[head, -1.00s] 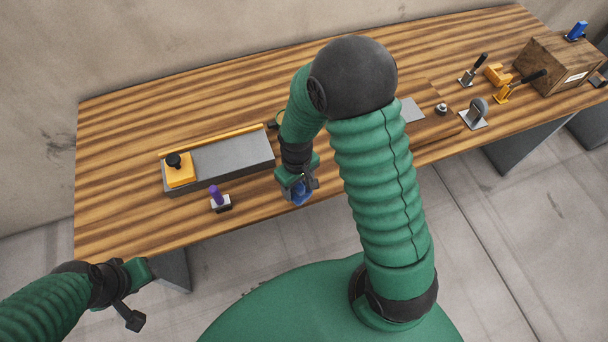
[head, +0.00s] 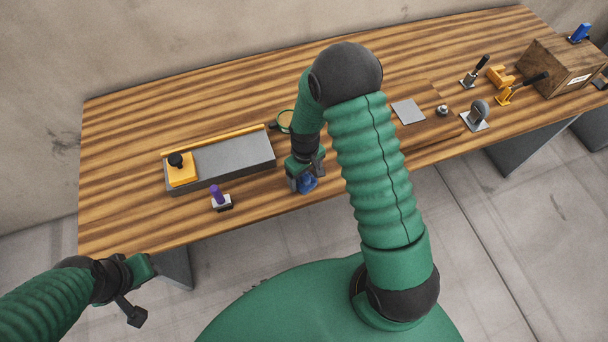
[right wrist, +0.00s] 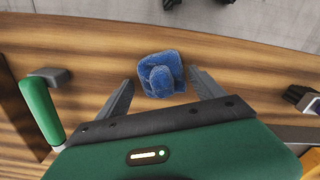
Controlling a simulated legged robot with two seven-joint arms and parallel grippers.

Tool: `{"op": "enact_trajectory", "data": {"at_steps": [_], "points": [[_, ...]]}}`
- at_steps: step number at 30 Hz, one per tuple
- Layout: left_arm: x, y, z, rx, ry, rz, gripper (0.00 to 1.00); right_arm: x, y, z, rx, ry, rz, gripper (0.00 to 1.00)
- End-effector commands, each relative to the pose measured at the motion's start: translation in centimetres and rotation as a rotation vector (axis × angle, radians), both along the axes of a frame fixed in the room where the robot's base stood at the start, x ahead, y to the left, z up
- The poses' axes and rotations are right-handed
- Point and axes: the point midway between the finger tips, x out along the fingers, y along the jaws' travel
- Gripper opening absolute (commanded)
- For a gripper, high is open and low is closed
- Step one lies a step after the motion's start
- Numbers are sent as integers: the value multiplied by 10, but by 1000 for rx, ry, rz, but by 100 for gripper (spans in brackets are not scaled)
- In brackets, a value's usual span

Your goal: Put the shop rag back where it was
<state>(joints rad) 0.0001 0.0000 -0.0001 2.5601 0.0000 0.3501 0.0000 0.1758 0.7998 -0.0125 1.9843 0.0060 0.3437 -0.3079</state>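The blue shop rag (head: 308,184) lies folded on the wooden table near its front edge, partly hidden by my right gripper in the head view. My right gripper (head: 306,170) is low over it. In the right wrist view, the rag (right wrist: 158,70) shows between and slightly past the spread fingers of my right gripper (right wrist: 162,80), with gaps on both sides. Those fingers are open and do not appear to touch it. My left gripper (head: 138,292) hangs off the table's front left corner, away from the rag; its finger opening is unclear.
A grey slab (head: 232,160) with a yellow block (head: 181,172) lies left of the rag, a purple-topped item (head: 217,197) before it. A magnifier (head: 285,121) lies behind. A green handle (right wrist: 40,108) is beside the gripper. Clamps (head: 507,93) and a wooden box (head: 561,65) stand right.

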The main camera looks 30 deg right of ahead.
Motion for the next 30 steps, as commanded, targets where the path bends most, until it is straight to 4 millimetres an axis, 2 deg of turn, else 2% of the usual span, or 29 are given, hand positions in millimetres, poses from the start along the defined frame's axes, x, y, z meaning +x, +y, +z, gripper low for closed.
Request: {"op": "enact_trajectory", "data": {"at_steps": [8,12,14,24,28,30], "points": [[0,0,0,0,0,0,36,0,0,0,0,0,0,83],[0,0,2,0,0,0,36,0,1,9,-1,-1,0,83],[0,0,1,0,0,0,36,1,1,20,-2,-4,0,83],[0,0,-4,0,0,0,36,-1,1,104,-2,-4,0,83],[0,0,-4,0,0,0,36,-1,2,120,-1,-1,0,83],[0,0,-4,0,0,0,36,-6,8,128,-1,-14,-5,83]]}}
